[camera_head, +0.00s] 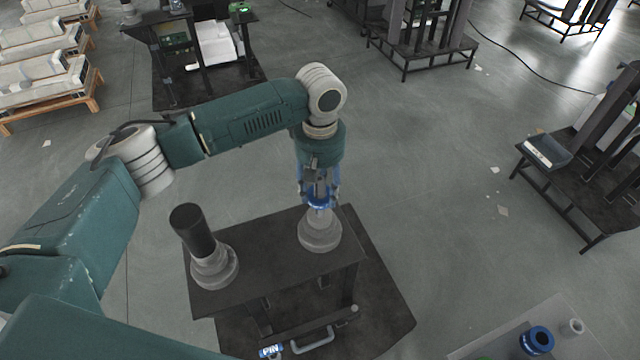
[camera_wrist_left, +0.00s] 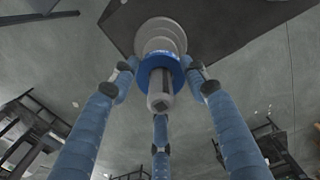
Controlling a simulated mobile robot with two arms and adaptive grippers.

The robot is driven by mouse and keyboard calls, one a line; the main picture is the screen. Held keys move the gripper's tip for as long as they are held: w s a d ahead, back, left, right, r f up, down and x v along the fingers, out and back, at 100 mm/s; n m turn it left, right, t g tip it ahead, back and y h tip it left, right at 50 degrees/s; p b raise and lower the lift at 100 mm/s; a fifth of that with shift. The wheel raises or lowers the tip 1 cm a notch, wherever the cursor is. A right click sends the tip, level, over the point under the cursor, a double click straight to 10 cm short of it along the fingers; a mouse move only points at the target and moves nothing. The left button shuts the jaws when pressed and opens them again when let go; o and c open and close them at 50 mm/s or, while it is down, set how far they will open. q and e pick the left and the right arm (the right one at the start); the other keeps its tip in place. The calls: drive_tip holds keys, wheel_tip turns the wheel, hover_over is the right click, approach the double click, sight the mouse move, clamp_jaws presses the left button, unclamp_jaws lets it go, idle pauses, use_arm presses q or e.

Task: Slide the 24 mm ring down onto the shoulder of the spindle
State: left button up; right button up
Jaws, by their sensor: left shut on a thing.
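A blue ring (camera_head: 318,206) is around the spindle (camera_head: 320,233), a grey post on a stepped round base on the small dark table. My left gripper (camera_head: 319,195) points down over the spindle, its blue fingers shut on the ring. In the left wrist view the ring (camera_wrist_left: 148,72) encircles the shaft of the spindle (camera_wrist_left: 160,100), whose end points toward the camera. Fingertips (camera_wrist_left: 158,80) are at the ring's left and right sides. The stepped base lies beyond the ring; I cannot tell whether the ring touches the shoulder. The ring's marking is too small to read. My right gripper is out of view.
A black cylinder (camera_head: 192,230) on a grey stepped base stands on the dark table (camera_head: 265,245), left of the spindle. Another blue ring (camera_head: 537,340) and a small grey part (camera_head: 572,328) are on a pale surface at lower right.

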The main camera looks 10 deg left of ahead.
sight(321, 179)
use_arm(q)
drive_tip(key=shift+f, duration=2.6)
drive_tip(key=o, duration=1.3)
drive_tip(key=shift+o, duration=0.2)
drive_tip(key=shift+f, duration=0.1)
wheel_tip(321, 179, up, 12)
drive_tip(key=shift+r, duration=0.1)
